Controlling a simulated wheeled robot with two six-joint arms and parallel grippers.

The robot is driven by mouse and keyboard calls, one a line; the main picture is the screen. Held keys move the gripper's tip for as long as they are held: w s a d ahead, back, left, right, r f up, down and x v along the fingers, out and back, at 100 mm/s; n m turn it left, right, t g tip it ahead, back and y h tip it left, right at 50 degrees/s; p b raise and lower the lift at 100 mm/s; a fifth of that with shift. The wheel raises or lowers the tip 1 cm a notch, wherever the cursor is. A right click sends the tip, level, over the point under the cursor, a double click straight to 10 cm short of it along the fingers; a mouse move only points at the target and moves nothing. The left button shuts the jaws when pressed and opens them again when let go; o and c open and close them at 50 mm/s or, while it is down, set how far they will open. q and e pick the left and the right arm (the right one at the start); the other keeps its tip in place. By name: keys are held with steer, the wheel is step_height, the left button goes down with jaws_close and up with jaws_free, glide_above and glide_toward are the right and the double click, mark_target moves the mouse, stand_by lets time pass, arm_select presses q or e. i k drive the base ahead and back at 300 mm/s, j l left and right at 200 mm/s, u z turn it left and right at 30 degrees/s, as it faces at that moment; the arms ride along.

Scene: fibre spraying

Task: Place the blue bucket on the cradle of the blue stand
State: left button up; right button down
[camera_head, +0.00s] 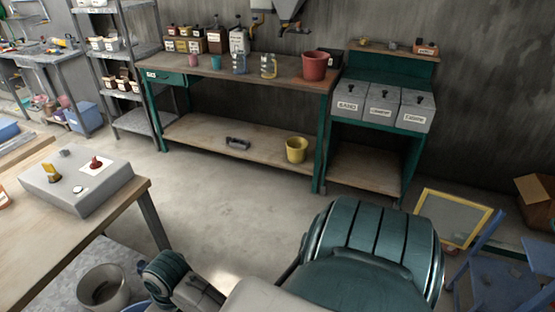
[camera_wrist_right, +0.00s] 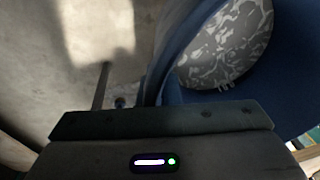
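A blue frame with slanting legs and flat boards, which looks like the blue stand (camera_head: 487,268), is at the lower right of the head view, partly cut off. In the right wrist view, a large blue body that looks like the blue bucket (camera_wrist_right: 188,96) fills the upper right. A grey-and-white mottled round surface shows within its blue edge. The dark body of my right gripper (camera_wrist_right: 160,124) lies across the bottom, close to the blue body. Its fingertips and any contact are not clear. Neither gripper shows in the head view; my own teal arm parts fill its lower middle.
A yellow-framed screen (camera_head: 452,218) leans beside the blue frame, with a cardboard box (camera_head: 537,200) at the far right. A wooden table (camera_head: 110,200) bearing a grey box is at left, a grey bucket (camera_head: 103,288) below it. Open concrete floor lies in the middle.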

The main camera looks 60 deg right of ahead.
mark_target(508, 287)
steer(key=k+z, duration=0.1)
steer(key=z, duration=0.35)
steer(key=k+z, duration=0.1)
steer(key=z, duration=0.35)
steer(key=k+l+z, duration=0.1)
steer(key=z, duration=0.35)
steer(key=k+l+z, duration=0.35)
steer(key=l+z, duration=0.15)
steer(key=k+l+z, duration=0.1)
steer(key=l+z, duration=0.15)
steer(key=l, duration=0.15)
steer(key=k+l+z, duration=0.1)
steer(key=l+z, duration=0.15)
steer(key=l, duration=0.05)
